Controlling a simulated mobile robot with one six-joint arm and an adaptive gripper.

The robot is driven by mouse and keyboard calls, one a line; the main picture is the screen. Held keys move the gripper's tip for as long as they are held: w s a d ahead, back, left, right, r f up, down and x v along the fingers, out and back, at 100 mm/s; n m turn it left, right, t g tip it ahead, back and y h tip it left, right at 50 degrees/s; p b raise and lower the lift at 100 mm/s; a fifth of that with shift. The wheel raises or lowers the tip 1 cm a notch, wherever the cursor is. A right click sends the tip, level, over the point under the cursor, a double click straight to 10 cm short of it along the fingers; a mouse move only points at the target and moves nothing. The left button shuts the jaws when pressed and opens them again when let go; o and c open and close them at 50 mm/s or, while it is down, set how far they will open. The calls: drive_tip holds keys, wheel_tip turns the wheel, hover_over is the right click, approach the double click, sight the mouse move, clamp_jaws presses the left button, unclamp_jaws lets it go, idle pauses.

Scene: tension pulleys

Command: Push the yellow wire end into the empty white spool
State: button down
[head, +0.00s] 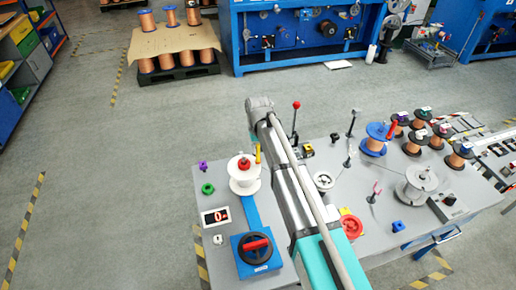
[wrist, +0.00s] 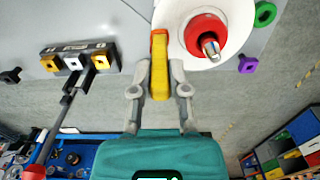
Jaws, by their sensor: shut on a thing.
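The yellow wire end (wrist: 160,82) is between the two fingers of my gripper (wrist: 160,75) in the wrist view. Its orange-red tip lies right beside the left edge of the white spool (wrist: 188,58); I cannot tell whether they touch. The white spool has a red hub with a metal post and shows no wire on it. In the head view the white spool (head: 243,184) stands upright on the left of the table, with the yellow wire end (head: 257,154) upright at its right rim. My arm hides most of the gripper there.
A green knob (head: 208,189) and a purple knob (head: 203,167) lie left of the spool. A red counter display (head: 215,217) and a blue box with a red switch (head: 256,252) are in front. A red-knobbed lever (head: 295,118) rises behind my arm. Several wound spools stand at the right.

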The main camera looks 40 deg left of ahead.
idle(0.3)
drive_tip(key=c, duration=0.5)
unclamp_jaws()
drive_tip(key=shift+c, duration=0.2)
drive_tip(key=o, duration=0.3)
drive_tip(key=shift+o, duration=0.2)
drive_tip(key=shift+r, duration=0.1)
drive_tip(key=shift+r+p, duration=3.4)
drive_tip(key=shift+p, duration=0.1)
drive_tip(key=shift+d, duration=0.1)
